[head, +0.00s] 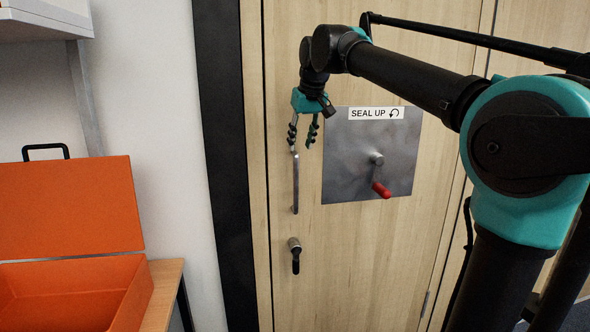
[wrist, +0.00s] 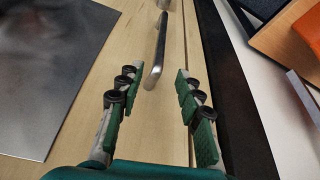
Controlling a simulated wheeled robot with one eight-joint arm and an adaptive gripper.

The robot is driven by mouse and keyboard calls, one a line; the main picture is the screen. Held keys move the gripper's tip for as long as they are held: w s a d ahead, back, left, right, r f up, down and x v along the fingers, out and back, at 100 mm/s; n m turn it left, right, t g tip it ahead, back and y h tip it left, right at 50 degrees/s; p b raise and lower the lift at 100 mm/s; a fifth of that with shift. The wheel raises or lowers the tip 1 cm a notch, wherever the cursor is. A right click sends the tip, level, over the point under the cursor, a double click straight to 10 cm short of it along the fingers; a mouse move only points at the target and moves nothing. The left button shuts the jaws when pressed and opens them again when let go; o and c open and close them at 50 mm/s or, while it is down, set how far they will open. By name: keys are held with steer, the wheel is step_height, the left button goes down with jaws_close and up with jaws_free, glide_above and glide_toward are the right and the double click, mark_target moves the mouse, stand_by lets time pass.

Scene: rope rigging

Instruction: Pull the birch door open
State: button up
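The birch door (head: 340,260) stands in its frame and looks closed; its pale wood also fills the middle of the wrist view (wrist: 100,75). A slim metal pull handle (head: 295,185) runs vertically near the door's left edge. It shows between the fingers in the wrist view (wrist: 158,50). My gripper (head: 301,146) is open at the handle's upper end. In the wrist view my gripper (wrist: 155,85) has its fingers spread on either side of the handle's near end, with gaps and no visible contact. A dark lever or lock (head: 295,254) sits below the handle.
A metal plate (head: 345,185) with a red-gripped crank (head: 381,189) and a "SEAL UP" label (head: 376,113) is right of the handle. A dark vertical strip (head: 225,180) borders the door. An open orange box (head: 75,205) rests on a wooden surface (head: 165,290) at left.

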mark_target(297, 162)
steer(key=x, duration=1)
steer(key=shift+w+f, duration=0.1)
steer(key=shift+f, duration=0.25)
jaws_close()
